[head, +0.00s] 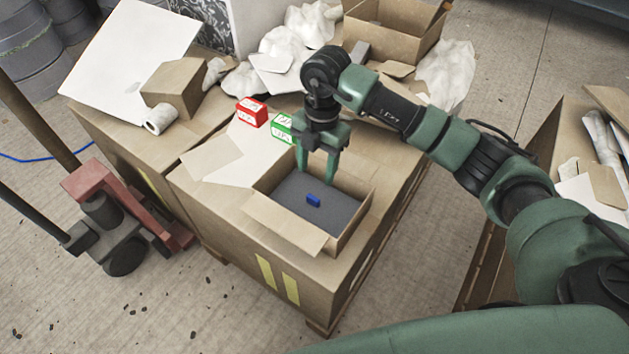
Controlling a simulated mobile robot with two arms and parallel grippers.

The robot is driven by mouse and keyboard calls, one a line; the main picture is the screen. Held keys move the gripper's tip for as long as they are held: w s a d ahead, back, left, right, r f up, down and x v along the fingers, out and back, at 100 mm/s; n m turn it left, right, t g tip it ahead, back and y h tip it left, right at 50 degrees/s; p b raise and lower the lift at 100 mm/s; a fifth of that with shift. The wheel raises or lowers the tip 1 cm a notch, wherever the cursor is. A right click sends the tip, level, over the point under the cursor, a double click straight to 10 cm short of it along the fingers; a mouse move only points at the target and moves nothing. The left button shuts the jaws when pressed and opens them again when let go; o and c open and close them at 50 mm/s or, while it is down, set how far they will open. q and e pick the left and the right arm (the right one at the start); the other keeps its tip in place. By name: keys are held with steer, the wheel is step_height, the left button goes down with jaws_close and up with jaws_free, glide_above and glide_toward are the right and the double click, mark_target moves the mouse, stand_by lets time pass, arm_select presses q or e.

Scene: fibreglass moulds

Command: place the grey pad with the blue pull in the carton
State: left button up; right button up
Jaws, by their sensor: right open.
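The grey pad (291,205) lies flat inside the open carton (284,229), filling most of its floor. Its blue pull (313,200) stands up near the pad's middle. The carton sits on a large cardboard box, with its flaps spread. My right gripper (317,179) points down over the far part of the carton, with its two green fingers apart and nothing between them. The fingertips are just above or at the pad, a little behind the blue pull; I cannot tell whether they touch it. My left gripper is not in view.
A red box (251,112) and a green box (284,128) stand behind the carton, close to my right gripper. Another open carton (392,33), crumpled white wrapping and a small closed box (175,88) lie farther back. A red pallet jack (103,190) stands at left.

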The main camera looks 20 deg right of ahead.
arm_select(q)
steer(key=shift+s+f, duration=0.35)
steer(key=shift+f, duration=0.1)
arm_select(e)
steer(key=shift+w+d+r, duration=0.1)
steer(key=shift+d+r, duration=0.05)
steer(key=shift+r, duration=1.55)
